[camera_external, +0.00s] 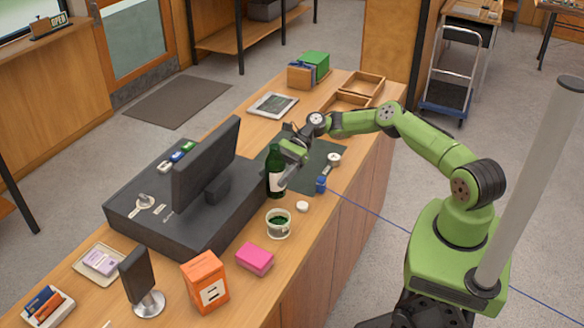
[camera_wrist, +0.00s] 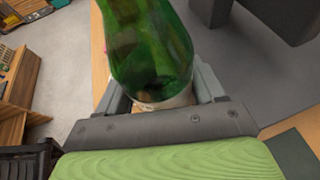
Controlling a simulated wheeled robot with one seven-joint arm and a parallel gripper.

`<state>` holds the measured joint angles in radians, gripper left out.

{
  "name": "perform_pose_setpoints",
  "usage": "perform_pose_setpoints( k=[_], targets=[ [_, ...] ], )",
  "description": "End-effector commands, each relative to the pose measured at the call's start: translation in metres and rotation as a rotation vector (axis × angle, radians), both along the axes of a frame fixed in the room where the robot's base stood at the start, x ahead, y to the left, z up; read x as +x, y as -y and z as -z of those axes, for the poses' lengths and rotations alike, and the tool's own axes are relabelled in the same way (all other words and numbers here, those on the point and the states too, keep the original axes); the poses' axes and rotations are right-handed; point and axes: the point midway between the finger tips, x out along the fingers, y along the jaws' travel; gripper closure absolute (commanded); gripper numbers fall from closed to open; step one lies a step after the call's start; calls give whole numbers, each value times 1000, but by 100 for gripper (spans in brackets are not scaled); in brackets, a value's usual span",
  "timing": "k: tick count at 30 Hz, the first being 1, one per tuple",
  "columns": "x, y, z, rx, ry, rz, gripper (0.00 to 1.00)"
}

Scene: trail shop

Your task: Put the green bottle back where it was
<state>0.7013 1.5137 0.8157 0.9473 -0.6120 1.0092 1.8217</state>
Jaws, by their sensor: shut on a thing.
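The green bottle (camera_external: 275,172) has a dark green body and a pale label. It stands upright in the external view, at the right edge of the black register base, close to the counter top. I cannot tell whether its bottom touches the counter. My gripper (camera_external: 284,172) is shut on the bottle from its right side. In the wrist view the green bottle (camera_wrist: 150,45) fills the upper middle, between the two fingers of my gripper (camera_wrist: 160,88). Part of the label is hidden behind the gripper body.
A white cup (camera_external: 278,224) with green contents, a white round lid (camera_external: 302,206) and a small blue item (camera_external: 321,184) are near the bottle. A pink box (camera_external: 254,260) and an orange box (camera_external: 205,282) are nearer. The register (camera_external: 150,222) blocks the left. A dark mat (camera_external: 318,152) lies behind.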

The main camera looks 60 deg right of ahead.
Motion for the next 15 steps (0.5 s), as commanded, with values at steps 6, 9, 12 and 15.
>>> perform_pose_setpoints(
  k=[6,9,12,15],
  targets=[
    [0,0,-16,0,4,-1,70],
    [0,0,-36,0,4,-1,70],
    [0,0,-54,0,4,-2,70],
    [0,0,-70,-1,3,1,70]
  ],
)
